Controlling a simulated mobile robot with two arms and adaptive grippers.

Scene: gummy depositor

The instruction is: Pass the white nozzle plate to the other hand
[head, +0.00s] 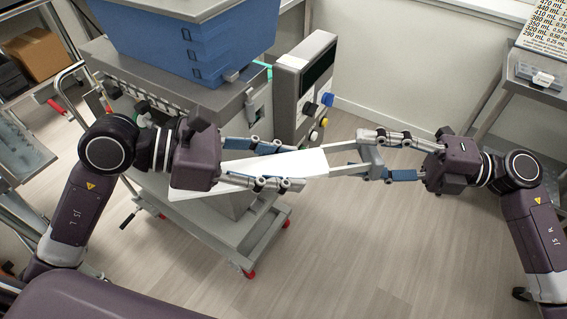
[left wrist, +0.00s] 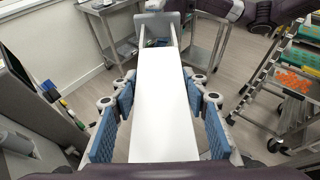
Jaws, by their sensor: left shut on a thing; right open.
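The white nozzle plate (head: 285,163) is in the air between my two arms, a long flat white piece with a grey bracket-like end (head: 370,157) on the right. My left gripper (head: 293,167) is shut on the plate, one finger along each side. In the left wrist view the plate (left wrist: 163,105) runs straight out between the blue finger pads, with its grey end (left wrist: 158,20) far from the wrist. My right gripper (head: 368,155) is open, its fingers on either side of the grey end. Whether they touch it cannot be told.
A grey machine with a blue hopper (head: 190,40) stands behind the left arm on a wheeled base (head: 240,250) with red casters. Its control panel (head: 303,85) stands behind the plate. A metal side table (head: 540,85) is at the far right.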

